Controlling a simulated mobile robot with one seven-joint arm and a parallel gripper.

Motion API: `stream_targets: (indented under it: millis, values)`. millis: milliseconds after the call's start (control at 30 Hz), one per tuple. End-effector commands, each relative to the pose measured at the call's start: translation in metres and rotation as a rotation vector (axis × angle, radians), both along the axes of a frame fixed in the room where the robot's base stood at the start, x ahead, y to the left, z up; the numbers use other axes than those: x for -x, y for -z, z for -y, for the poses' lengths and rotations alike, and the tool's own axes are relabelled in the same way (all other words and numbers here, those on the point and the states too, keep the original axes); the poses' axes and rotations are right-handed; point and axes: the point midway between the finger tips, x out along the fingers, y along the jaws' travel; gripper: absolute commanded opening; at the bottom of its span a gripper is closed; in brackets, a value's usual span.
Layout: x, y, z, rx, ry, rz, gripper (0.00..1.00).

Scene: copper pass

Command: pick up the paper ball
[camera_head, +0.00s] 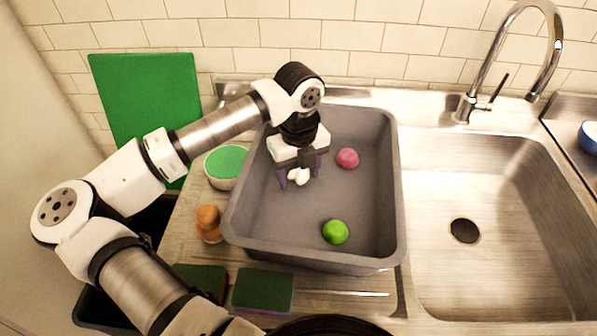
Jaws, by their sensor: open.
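The white crumpled paper ball (299,177) lies in the grey tub (392,200), toward its upper middle. My gripper (297,182) points down into the tub, with its purple fingers open on either side of the paper ball. The fingertips are close to the ball; whether they touch it I cannot tell. The upper part of the ball is partly hidden by the gripper body.
A pink ball (347,158) and a green ball (335,232) also lie in the tub. Left stand a green-topped bowl (226,166) and an orange-brown object (208,223). Sponges (263,291) lie in front. The sink (500,200) is empty at right.

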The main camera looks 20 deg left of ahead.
Motion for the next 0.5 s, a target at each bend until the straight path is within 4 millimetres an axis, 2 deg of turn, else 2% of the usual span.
stream_targets:
  millis: [167,200,500]
  values:
    - [-0.0001,0.0007,-0.0001,-0.001,0.000,0.001,0.60]
    - [-0.0001,0.0007,-0.0001,-0.001,0.000,0.001,0.57]
    - [-0.0001,0.0004,-0.0001,-0.001,0.000,0.001,0.18]
